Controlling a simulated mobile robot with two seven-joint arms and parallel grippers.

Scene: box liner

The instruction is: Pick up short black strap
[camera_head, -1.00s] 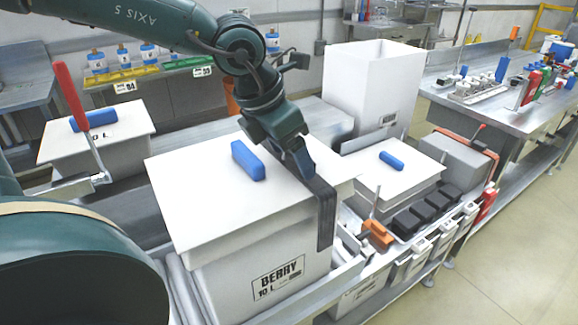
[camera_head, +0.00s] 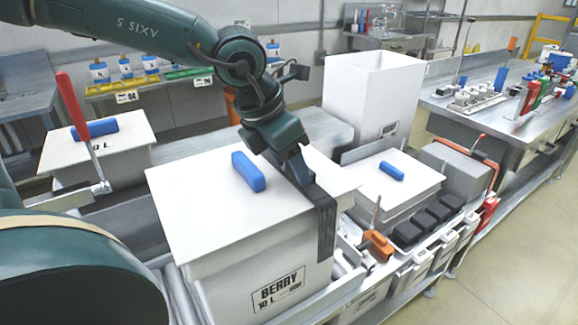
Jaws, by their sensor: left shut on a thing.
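A short black strap (camera_head: 326,228) hangs over the right edge of the lid of a white box (camera_head: 262,285) labelled BERRY 10 L. Its upper end lies along the lid, and its lower part drops down the box's side. My left gripper (camera_head: 305,178) points down at the strap's upper end, at the lid's right side, and is shut on it. The fingertips are partly hidden. A blue handle (camera_head: 248,171) stands on the lid, left of the gripper. My right gripper is not in view.
A smaller white lidded box (camera_head: 395,180) with a blue handle stands to the right. Several black blocks (camera_head: 425,218) and an orange tool (camera_head: 378,244) lie near it. A tall open white bin (camera_head: 365,95) stands behind. A red lever (camera_head: 72,105) rises at the left.

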